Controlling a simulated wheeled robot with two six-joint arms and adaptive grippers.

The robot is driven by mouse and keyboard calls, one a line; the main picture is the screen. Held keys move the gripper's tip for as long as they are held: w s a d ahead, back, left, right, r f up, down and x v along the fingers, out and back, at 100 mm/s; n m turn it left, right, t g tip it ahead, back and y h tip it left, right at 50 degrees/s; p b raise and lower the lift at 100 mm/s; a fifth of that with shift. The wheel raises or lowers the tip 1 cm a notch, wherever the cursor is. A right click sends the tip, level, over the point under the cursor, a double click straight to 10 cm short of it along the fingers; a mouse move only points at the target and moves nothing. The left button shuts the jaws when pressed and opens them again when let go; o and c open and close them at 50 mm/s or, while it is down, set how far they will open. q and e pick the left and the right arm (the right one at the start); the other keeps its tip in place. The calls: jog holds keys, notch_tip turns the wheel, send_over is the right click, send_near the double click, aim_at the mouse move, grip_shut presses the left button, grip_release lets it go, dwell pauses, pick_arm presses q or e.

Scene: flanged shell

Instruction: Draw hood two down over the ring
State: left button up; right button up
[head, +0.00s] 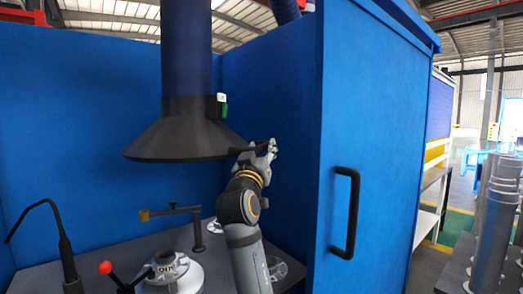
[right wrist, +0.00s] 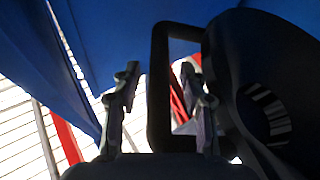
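A black cone-shaped hood (head: 185,137) hangs on a dark duct (head: 186,50), with a small green and white box on its collar. A black loop handle (right wrist: 159,90) sticks out from its right edge. The hood also shows dark at the right of the right wrist view (right wrist: 240,75). My right gripper (head: 268,147) is at this handle. In the wrist view its two fingers (right wrist: 160,85) stand apart, with a handle bar between them and gaps beside it. A pale round flanged piece (head: 185,282), perhaps the ring, stands on the bench below the hood, apart from it. My left gripper is out of view.
Blue walls enclose the bench (head: 110,260); a blue door with a black handle (head: 346,212) stands close at right of my arm. A brass-tipped arm on a post (head: 170,210), a red-knobbed lever (head: 105,268) and a black gooseneck (head: 64,245) rise from the bench.

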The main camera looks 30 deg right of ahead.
jog(key=shift+s+a+f, duration=0.15)
jog(key=v, duration=0.7)
dwell(0.4)
